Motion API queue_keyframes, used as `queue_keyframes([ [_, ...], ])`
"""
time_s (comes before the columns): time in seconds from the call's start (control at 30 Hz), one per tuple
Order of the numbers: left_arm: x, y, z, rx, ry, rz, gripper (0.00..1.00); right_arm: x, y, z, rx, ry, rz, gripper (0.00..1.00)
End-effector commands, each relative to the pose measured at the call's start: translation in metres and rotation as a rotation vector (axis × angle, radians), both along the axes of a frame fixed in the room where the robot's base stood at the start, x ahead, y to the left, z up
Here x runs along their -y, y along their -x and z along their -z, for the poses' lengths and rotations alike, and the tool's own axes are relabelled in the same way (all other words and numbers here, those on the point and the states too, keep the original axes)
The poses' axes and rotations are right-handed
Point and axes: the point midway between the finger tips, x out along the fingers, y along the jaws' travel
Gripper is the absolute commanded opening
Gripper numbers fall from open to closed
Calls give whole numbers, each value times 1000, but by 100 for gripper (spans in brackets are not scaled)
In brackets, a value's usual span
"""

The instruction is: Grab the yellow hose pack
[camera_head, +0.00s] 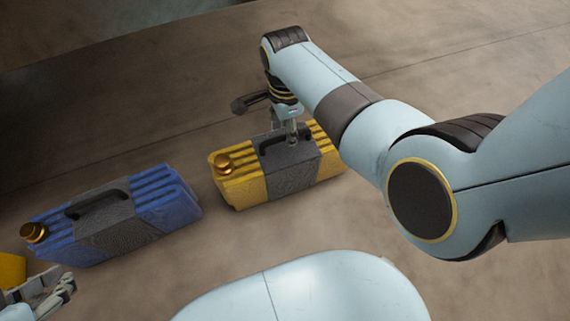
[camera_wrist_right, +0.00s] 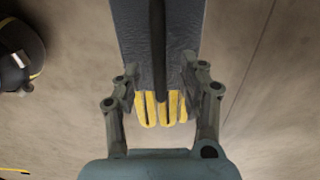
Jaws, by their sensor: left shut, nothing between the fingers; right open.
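The yellow hose pack (camera_head: 242,187) is a yellow, ridged block with a grey middle, a dark top handle and a gold cap at its left end. It stands on the brown floor in the head view. My right gripper (camera_head: 291,130) is over its handle, pointing down. In the right wrist view, the open fingers (camera_wrist_right: 162,88) lie on either side of the pack's grey middle and dark handle (camera_wrist_right: 158,45); whether they touch it I cannot tell. My left gripper (camera_head: 62,290) is shut and empty at the lower left, away from the yellow pack.
A blue pack (camera_head: 165,197) of the same shape stands left of the yellow one, with a gap between them. Part of another yellow object (camera_head: 11,270) shows at the left edge, near my left gripper.

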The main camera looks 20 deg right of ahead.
Motion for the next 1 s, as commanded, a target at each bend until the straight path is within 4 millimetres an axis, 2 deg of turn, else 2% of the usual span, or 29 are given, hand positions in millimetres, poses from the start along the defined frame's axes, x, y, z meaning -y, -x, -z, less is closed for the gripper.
queue_keyframes([
  [0.03, 0, 2, 10, 23, 0, 0, 0, 0, 2, 8, -4, 0, 0, 42],
  [0.1, 0, 1, 17, 70, 1, 2, 0, -1, 2, 12, -4, 0, 0, 42],
  [0.37, 2, 5, 33, 246, 6, 13, 0, -1, 2, 29, -4, 0, 0, 42],
  [0.6, 4, 9, 35, 350, 9, 22, 0, -1, 1, 35, -2, 0, 0, 42],
  [0.87, 4, 9, 34, 362, 10, 23, 0, -1, 0, 34, 0, 0, 0, 42],
  [1.0, 4, 9, 34, 361, 10, 24, 0, -1, 0, 34, 0, 0, 0, 26],
])
